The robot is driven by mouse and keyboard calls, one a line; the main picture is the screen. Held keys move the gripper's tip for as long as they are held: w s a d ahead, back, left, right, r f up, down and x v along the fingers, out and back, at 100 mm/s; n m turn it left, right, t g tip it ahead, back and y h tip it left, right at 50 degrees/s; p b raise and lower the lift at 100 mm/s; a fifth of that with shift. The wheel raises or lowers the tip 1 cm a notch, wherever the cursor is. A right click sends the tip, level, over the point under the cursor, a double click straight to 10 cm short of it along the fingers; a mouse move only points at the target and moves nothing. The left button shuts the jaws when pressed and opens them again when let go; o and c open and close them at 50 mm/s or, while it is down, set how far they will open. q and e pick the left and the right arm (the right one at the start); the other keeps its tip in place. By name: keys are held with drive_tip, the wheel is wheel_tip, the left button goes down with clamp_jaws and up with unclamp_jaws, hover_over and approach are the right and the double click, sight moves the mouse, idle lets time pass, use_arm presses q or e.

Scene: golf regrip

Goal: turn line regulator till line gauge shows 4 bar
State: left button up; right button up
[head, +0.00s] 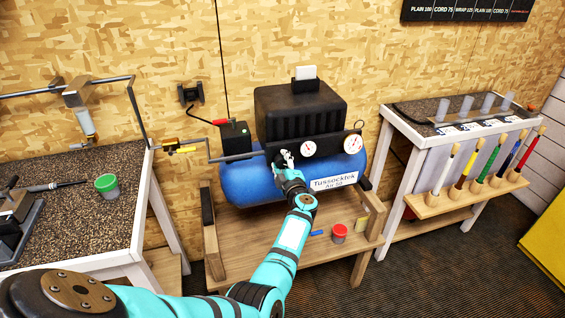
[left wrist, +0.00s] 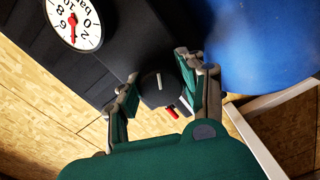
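The blue air compressor (head: 245,180) stands on a low wooden bench, with two round white gauges, a left one (head: 308,148) and a right one (head: 352,143). My left gripper (head: 283,158) is at the compressor's front, left of the left gauge, and hides the regulator there. In the left wrist view a black knob (left wrist: 157,90) with a pale line mark sits between my open fingers (left wrist: 160,90). A gap shows by the left finger; contact on the right is unclear. A bar gauge (left wrist: 74,22) shows rotated, its red needle pointing down the picture; its exact reading is unclear. My right gripper is out of view.
A red lever (left wrist: 172,112) sits beside the knob. The bench (head: 295,225) holds a red-lidded cup (head: 339,232) and a blue item (head: 317,233).

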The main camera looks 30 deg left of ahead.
use_arm(q)
drive_tip(key=o, duration=0.4)
